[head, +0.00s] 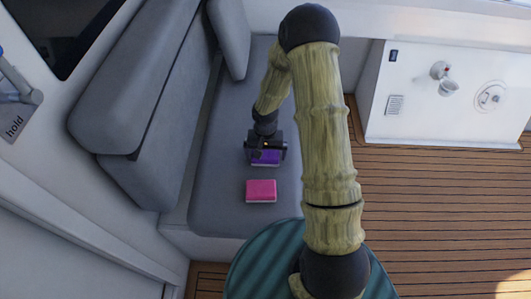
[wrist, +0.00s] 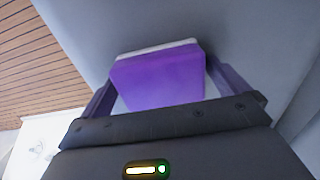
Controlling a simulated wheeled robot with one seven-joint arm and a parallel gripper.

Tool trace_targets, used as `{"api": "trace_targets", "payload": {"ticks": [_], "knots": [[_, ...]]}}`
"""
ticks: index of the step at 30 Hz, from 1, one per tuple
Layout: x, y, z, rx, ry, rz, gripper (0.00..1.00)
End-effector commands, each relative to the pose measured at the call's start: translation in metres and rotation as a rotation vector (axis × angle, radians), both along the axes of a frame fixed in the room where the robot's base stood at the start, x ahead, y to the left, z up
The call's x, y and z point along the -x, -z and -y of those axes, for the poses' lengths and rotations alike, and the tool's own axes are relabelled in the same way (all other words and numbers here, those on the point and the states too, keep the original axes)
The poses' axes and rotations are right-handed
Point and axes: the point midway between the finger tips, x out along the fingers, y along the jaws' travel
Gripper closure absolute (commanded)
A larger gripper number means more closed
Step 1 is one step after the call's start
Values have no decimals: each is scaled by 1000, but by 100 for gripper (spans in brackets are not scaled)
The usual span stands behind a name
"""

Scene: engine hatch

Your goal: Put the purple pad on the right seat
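The purple pad (head: 266,158) is at the grey bench seat (head: 225,165), partly hidden under my gripper (head: 266,150) in the head view. In the wrist view the purple pad (wrist: 160,80), with a pale layer along its far edge, lies between the two fingertips of my gripper (wrist: 160,75). The fingertips are at or very near its left and right sides. Light gaps show beside the pad nearer the palm. I cannot tell whether the fingers press on it, or whether it rests on the seat.
A pink pad (head: 261,191) lies on the seat just in front of the purple one. Grey backrest cushions (head: 150,80) rise on the left. A teal round surface (head: 255,270) stands at the front. A white counter (head: 440,95) and open wood floor (head: 430,190) are on the right.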

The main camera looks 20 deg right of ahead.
Motion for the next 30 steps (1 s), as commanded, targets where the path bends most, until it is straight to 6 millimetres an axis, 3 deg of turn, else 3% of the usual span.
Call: {"api": "trace_targets", "payload": {"ticks": [8,21,30], "knots": [[-1,-24,0,0,1,4,0],[-1,-106,0,0,2,4,0],[0,-121,0,0,0,0,0]]}}
